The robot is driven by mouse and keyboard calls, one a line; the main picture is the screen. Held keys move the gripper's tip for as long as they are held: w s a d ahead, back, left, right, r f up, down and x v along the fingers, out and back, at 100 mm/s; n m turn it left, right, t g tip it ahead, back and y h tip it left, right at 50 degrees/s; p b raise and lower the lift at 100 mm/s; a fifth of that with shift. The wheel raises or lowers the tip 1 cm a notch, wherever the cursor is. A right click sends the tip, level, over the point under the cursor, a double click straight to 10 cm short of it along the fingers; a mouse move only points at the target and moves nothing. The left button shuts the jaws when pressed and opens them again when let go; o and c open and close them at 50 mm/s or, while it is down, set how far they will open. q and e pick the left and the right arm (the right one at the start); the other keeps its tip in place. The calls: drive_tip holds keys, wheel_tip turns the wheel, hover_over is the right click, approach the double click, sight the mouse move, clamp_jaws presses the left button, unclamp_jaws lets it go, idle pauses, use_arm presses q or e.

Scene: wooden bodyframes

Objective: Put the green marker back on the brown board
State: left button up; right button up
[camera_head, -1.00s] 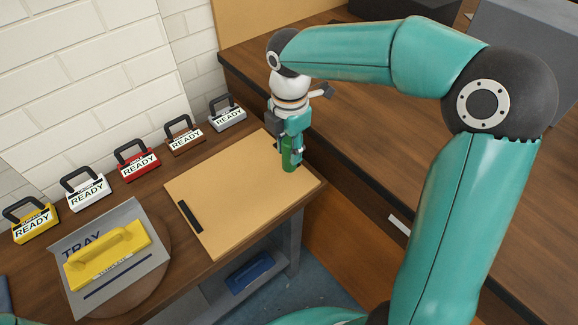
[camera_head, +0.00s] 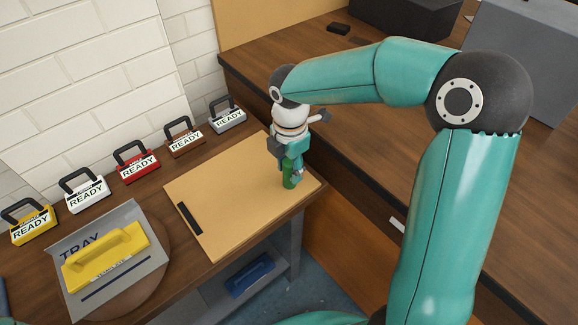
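The brown board (camera_head: 235,196) is a flat tan panel lying on the wooden bench, with a black strip (camera_head: 189,218) along its left edge. The green marker (camera_head: 289,176) is a short upright green cylinder at the right part of the board. My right gripper (camera_head: 289,161) points down from above and appears shut around the marker's upper part. The marker's lower end shows against the board; I cannot tell whether it touches. The gripper hides the marker's top. My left gripper is not in view.
A grey tray (camera_head: 78,297) with a yellow handled block (camera_head: 105,258) lies left of the board. Several READY-labelled handled blocks stand along the white brick wall, the grey one (camera_head: 227,116) nearest the board. A higher wooden counter (camera_head: 370,165) runs close behind the gripper.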

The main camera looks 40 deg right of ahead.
drive_tip(key=shift+o, duration=1)
drive_tip(key=shift+r, duration=0.15)
wheel_tip(320, 180, up, 12)
drive_tip(key=shift+p, duration=0.7)
